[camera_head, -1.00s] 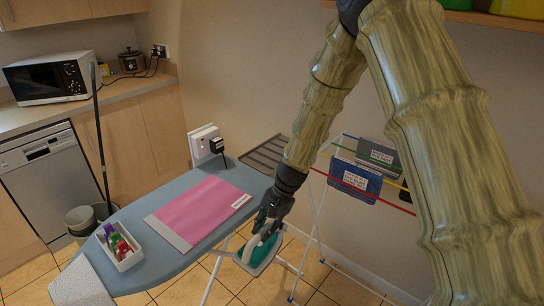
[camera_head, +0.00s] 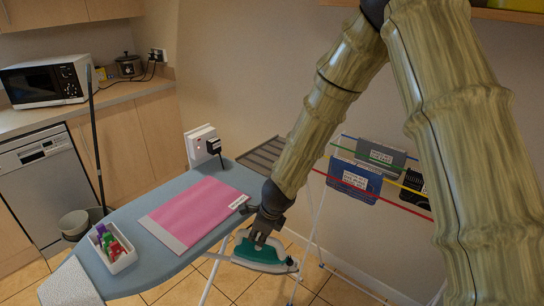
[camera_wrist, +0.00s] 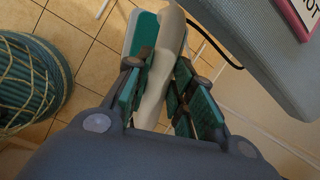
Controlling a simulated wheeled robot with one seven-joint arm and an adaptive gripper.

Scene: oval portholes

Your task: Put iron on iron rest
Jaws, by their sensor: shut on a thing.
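The iron (camera_head: 264,254) is teal and white and hangs in the air beside the ironing board's near right edge, low over the floor side. My gripper (camera_head: 264,232) is shut on its pale handle from above. In the wrist view the fingers (camera_wrist: 160,80) with green pads stand on both sides of the handle (camera_wrist: 160,65), and the teal body (camera_wrist: 143,32) shows beyond. The iron rest seems to be the dark slatted rack (camera_head: 258,156) at the board's far right end. It is empty where visible; my arm hides its right part.
The ironing board (camera_head: 150,205) carries a pink cloth (camera_head: 200,210) and a white box (camera_head: 113,250) of colourful items. A drying rack (camera_head: 345,140) with cloths stands right. A coiled hose basket (camera_wrist: 30,85) lies left in the wrist view.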

